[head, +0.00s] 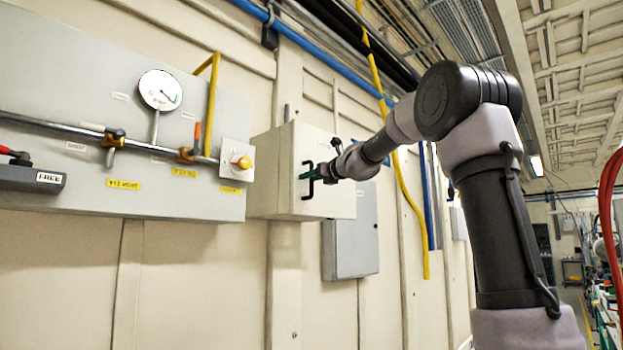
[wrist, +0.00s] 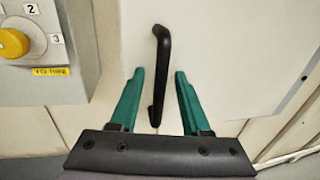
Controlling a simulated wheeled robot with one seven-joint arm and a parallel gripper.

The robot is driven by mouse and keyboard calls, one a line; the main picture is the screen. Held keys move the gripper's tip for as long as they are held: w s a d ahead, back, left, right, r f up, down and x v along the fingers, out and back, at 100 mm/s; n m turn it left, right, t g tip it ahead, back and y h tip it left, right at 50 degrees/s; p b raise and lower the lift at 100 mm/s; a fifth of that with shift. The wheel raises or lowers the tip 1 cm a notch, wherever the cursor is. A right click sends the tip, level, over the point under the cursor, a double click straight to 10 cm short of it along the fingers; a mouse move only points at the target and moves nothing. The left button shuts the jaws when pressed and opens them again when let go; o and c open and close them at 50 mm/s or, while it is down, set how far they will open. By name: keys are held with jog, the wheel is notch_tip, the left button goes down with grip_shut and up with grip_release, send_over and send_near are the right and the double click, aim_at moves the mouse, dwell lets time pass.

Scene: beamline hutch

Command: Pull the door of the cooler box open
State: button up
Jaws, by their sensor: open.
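The cooler box (head: 272,185) is a pale cream cabinet fixed to the wall in the middle of the head view. Its door (head: 332,203) is the front face and looks shut; it also fills the middle of the wrist view (wrist: 215,60). A black bar handle (head: 306,183) stands upright on the door. In the wrist view the handle (wrist: 162,45) shows between the two green fingers. My gripper (head: 318,172) is open at the handle, with a finger on either side of it in the wrist view (wrist: 160,73). Whether a finger touches the handle is unclear.
Left of the box is a grey panel (head: 60,70) with a gauge (head: 160,90), a pipe with valves, and a yellow knob (head: 241,163). A grey box (head: 350,245) hangs below right. A yellow pipe (head: 408,195) runs down the wall to the right.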

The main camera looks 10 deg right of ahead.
grip_shut()
dwell(1.4)
